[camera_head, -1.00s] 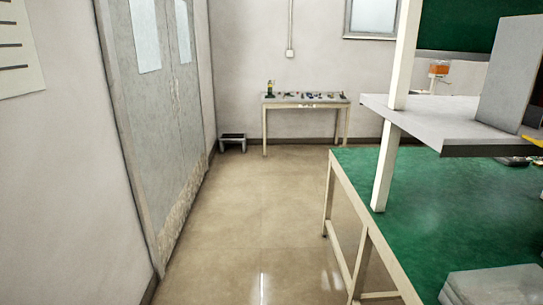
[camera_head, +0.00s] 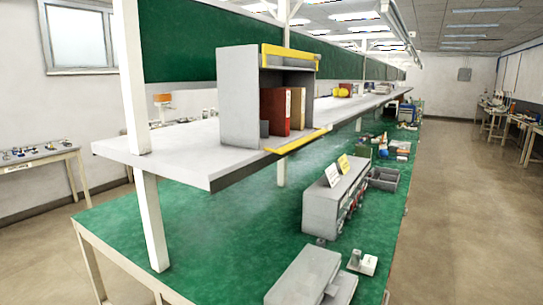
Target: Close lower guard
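A grey open-fronted box (camera_head: 238,98) stands on the raised shelf over the green bench. A yellow-edged bar (camera_head: 290,57) runs along its top front. A yellow-edged strip (camera_head: 298,141) lies low along its bottom front, jutting out from the opening. This strip may be the lower guard, but I cannot tell for certain. The opening between the two shows red and brown upright items (camera_head: 281,108) inside. Neither of my grippers is in view.
The light grey shelf (camera_head: 165,158) overhangs the green bench (camera_head: 220,225), with a white post at its near corner. A grey unit (camera_head: 335,198), a grey block (camera_head: 303,277) and a bin (camera_head: 383,180) sit on the bench. The floor (camera_head: 450,210) along the right side is clear.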

